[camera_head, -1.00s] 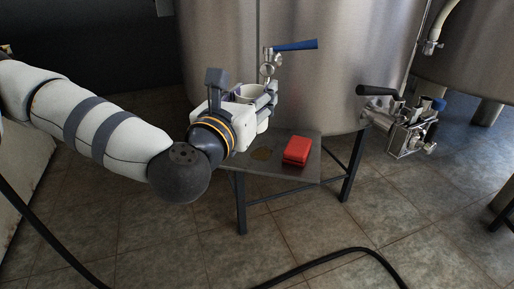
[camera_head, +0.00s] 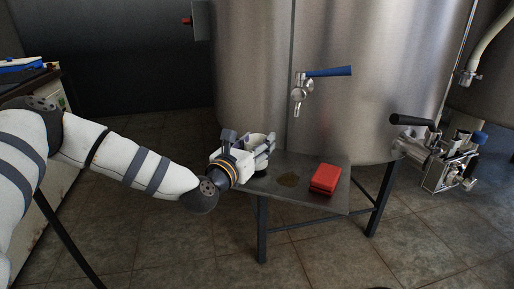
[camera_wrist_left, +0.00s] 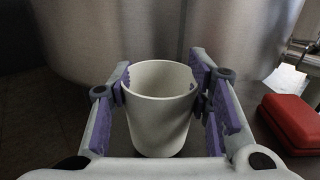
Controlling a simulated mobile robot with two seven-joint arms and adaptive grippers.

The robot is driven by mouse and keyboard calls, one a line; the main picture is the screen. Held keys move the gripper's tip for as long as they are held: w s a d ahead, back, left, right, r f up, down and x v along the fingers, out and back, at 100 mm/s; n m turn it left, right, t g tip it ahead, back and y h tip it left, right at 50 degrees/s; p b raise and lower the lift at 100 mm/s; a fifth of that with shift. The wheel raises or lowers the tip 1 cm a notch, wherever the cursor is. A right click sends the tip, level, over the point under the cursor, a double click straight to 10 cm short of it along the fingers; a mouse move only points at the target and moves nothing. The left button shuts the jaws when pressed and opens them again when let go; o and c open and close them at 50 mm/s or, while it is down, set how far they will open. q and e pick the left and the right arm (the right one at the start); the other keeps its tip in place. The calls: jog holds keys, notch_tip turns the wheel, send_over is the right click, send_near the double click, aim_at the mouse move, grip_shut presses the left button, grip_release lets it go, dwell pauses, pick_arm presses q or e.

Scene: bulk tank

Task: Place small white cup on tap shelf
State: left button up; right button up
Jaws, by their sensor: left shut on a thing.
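The small white cup (camera_wrist_left: 158,112) is upright between the purple-padded fingers of my left gripper (camera_wrist_left: 162,82), which is shut on it. In the head view the cup (camera_head: 258,139) is partly hidden by the left gripper (camera_head: 262,148), at the left back end of the grey tap shelf (camera_head: 300,203). I cannot tell whether its base touches the shelf. The tap (camera_head: 299,92) with a blue lever is on the tank above the shelf, up and right of the cup. My right gripper is not in view.
A red block (camera_head: 325,178) lies on the shelf's right part and shows in the wrist view (camera_wrist_left: 294,122). The steel tank (camera_head: 370,60) rises behind. A valve with a black handle (camera_head: 412,120) sticks out at the right.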

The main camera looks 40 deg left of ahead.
pick_arm(q)
jog(key=shift+f, duration=0.45)
jog(key=shift+f, duration=0.2)
jog(key=o, duration=1.2)
